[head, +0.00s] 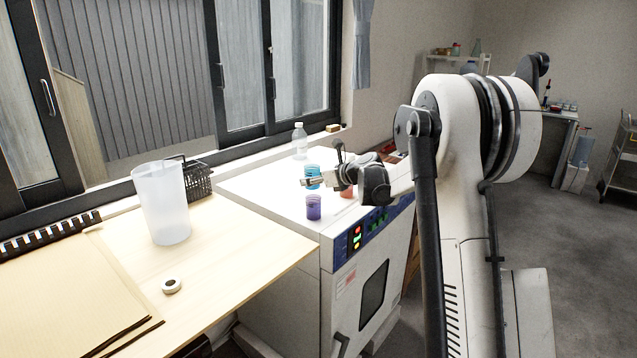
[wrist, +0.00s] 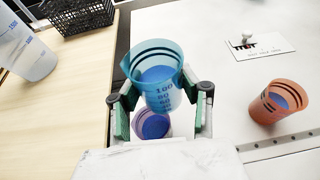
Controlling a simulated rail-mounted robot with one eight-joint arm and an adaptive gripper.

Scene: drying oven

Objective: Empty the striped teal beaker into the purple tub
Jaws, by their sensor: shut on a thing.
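The striped teal beaker (head: 313,175) is above the white oven top in the head view. In the wrist view the teal beaker (wrist: 155,75) sits between the green finger pads of my gripper (wrist: 160,105), which is shut on it. It looks about upright, with blue contents inside; I cannot tell how far it is off the surface. The purple tub (head: 313,208) stands on the oven top near its front left edge. In the wrist view the purple tub (wrist: 151,124) shows just below the beaker, partly hidden by it, with something blue inside.
An orange cup (wrist: 277,102) with blue contents stands to the right on the oven top. A clear bottle (head: 300,142) stands at the back. A tall translucent jug (head: 162,205) and a black basket (head: 197,182) are on the wooden table at left.

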